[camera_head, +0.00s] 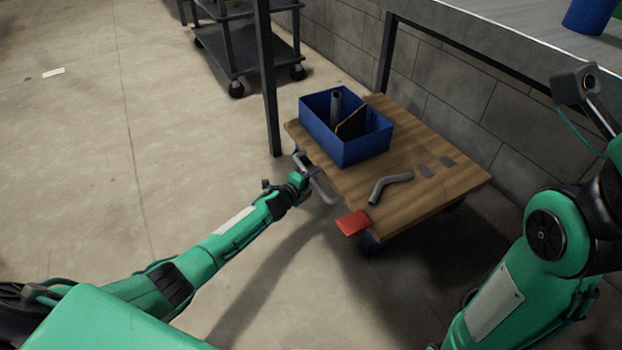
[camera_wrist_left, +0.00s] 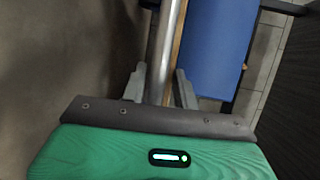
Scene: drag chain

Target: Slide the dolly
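The dolly (camera_head: 450,190) is a flat wooden platform on casters, standing at a slant beside the block wall. A grey bar handle (camera_head: 325,190) sticks out at its near left edge. My left gripper (camera_head: 312,174) is at this handle. In the left wrist view the grey bar (camera_wrist_left: 160,50) runs between the two fingers of my left gripper (camera_wrist_left: 161,82). The fingers look apart, with a narrow gap beside the bar, so they are around it rather than clearly clamped. My right arm shows at the right, but its gripper is out of view.
A table leg (camera_head: 267,80) stands close behind. A dark cart (camera_head: 245,45) is farther back.

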